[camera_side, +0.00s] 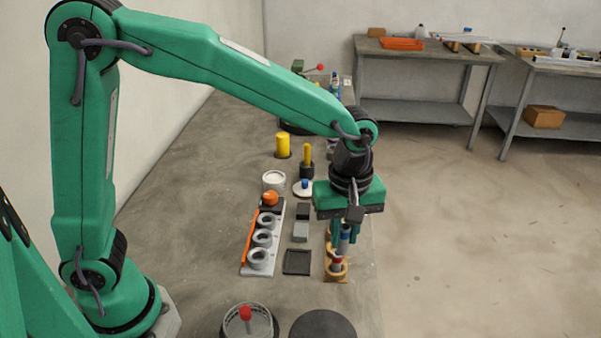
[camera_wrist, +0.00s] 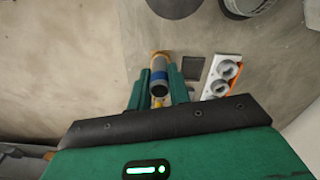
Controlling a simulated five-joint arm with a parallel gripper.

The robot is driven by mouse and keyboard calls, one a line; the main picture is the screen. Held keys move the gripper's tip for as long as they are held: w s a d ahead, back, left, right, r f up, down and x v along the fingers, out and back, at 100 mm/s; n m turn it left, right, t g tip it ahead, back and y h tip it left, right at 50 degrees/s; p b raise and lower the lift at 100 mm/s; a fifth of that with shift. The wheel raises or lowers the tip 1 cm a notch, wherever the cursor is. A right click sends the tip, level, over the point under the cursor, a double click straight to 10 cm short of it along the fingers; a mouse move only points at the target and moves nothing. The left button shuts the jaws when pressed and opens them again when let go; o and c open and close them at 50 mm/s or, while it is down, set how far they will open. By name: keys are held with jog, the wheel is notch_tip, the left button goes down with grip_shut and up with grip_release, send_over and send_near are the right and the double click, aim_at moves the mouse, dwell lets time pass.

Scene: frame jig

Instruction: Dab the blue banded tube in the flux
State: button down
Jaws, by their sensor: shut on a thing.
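My gripper (camera_side: 346,240) is shut on the blue banded tube (camera_side: 345,233), a grey tube with a blue band. A red-banded piece (camera_side: 337,262) sits at the rack's near end. A round pot with a white top (camera_side: 273,180) stands left of the gripper; it may be the flux, but no label is readable.
A pale jig with grey rings (camera_side: 262,238) and an orange strip lies left of the gripper, beside a dark square tray (camera_side: 297,262). A white dish with a blue knob (camera_side: 303,188) and yellow cylinders (camera_side: 283,145) stand farther back. The bench's right edge is close to the rack.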

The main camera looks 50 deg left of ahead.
jog(key=shift+r, duration=0.4)
jog(key=w+a+f+n, duration=0.1)
jog(key=w+a+n, duration=0.1)
jog(key=w+a, duration=0.45)
jog(key=w+a+f+n, duration=0.1)
jog(key=w+a, duration=0.3)
jog(key=a, duration=0.6)
jog(key=w+a+f+n, duration=0.1)
jog(key=a+f+n, duration=0.1)
jog(key=a, duration=1.9)
jog(key=shift+w+a+n, duration=0.2)
jog(key=shift+n, duration=0.3)
jog(key=shift+f, duration=0.15)
jog(key=shift+f, duration=2.3)
